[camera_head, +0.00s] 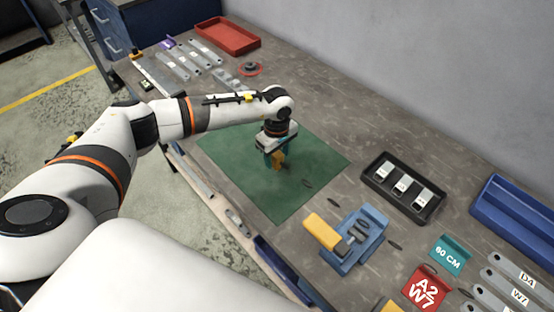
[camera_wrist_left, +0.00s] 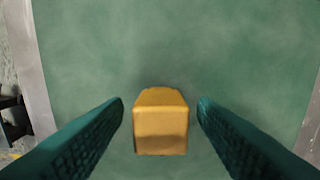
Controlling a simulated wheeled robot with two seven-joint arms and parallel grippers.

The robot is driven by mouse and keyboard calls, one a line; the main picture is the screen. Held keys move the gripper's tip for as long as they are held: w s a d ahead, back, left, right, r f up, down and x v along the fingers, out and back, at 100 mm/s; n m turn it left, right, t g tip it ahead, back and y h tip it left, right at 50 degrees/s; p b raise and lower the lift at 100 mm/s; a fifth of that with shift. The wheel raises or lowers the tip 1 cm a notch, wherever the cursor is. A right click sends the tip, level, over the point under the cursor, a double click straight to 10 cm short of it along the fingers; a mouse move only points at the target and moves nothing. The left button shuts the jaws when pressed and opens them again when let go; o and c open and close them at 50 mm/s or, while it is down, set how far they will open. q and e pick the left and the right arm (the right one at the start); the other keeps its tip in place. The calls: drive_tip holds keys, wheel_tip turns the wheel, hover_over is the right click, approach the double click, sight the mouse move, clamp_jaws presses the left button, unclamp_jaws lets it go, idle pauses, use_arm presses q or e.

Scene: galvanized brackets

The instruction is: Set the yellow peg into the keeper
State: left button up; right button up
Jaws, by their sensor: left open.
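The yellow peg (camera_wrist_left: 161,128) stands on the green mat (camera_head: 310,165), between the two teal fingers of my left gripper (camera_wrist_left: 161,103). The fingers are open, with a gap on each side of the peg. My right gripper is not in view.
A black tray (camera_head: 438,211) with several light-coloured pieces lies right of the mat. A red tray (camera_head: 228,34), grey brackets and a blue bin (camera_head: 515,210) stand farther out. Teal (camera_head: 450,254) and red (camera_head: 425,289) label signs are near the front right. The mat around the peg is clear.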

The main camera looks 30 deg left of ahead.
use_arm(q)
drive_tip(key=shift+c, duration=0.5)
clamp_jaws()
